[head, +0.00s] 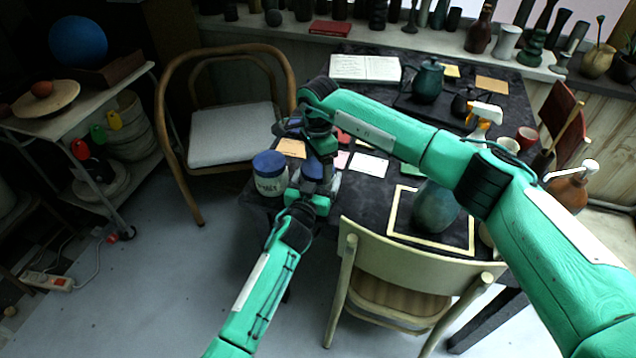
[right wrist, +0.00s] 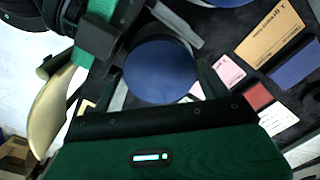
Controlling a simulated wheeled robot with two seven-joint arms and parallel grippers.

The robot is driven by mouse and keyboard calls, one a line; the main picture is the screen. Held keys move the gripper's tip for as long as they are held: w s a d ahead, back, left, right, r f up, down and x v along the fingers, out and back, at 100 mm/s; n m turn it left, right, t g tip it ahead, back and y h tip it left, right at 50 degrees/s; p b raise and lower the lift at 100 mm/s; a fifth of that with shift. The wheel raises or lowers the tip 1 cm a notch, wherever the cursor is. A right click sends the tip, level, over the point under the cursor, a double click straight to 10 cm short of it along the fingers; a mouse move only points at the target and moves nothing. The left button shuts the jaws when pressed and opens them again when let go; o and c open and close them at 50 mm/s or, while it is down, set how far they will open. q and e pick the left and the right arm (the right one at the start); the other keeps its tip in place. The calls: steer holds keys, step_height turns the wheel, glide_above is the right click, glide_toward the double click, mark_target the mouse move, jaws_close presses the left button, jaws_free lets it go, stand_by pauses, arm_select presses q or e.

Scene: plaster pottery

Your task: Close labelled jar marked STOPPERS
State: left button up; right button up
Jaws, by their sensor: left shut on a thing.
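A pale jar with a blue lid (head: 270,163) stands at the table's left edge; its label is too small to read surely. Just right of it, a second blue lid (head: 312,168) shows between my two grippers, its jar mostly hidden. My left gripper (head: 312,192) is shut at this second jar, low on its side. My right gripper (head: 318,150) points down over it. In the right wrist view, a round blue lid (right wrist: 160,72) lies between the spread fingers of my right gripper (right wrist: 163,90). I cannot tell whether the lid is seated; no label shows there.
Cards (head: 368,165) lie right of the jars. A blue-green vase (head: 436,207) stands within a pale frame near the front edge. A spray bottle (head: 482,122) and mugs stand farther right. A wooden chair (head: 415,262) blocks the table front; another (head: 230,130) stands at the left.

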steer(key=m, duration=0.3)
steer(key=shift+m, duration=0.4)
steer(key=m, duration=0.4)
steer(key=shift+m, duration=0.3)
steer(key=m, duration=0.4)
steer(key=shift+m, duration=0.3)
steer(key=m, duration=0.4)
steer(key=shift+m, duration=0.4)
steer(key=o, duration=1.1)
steer(key=shift+r, duration=2.2)
steer(key=shift+c, duration=0.5)
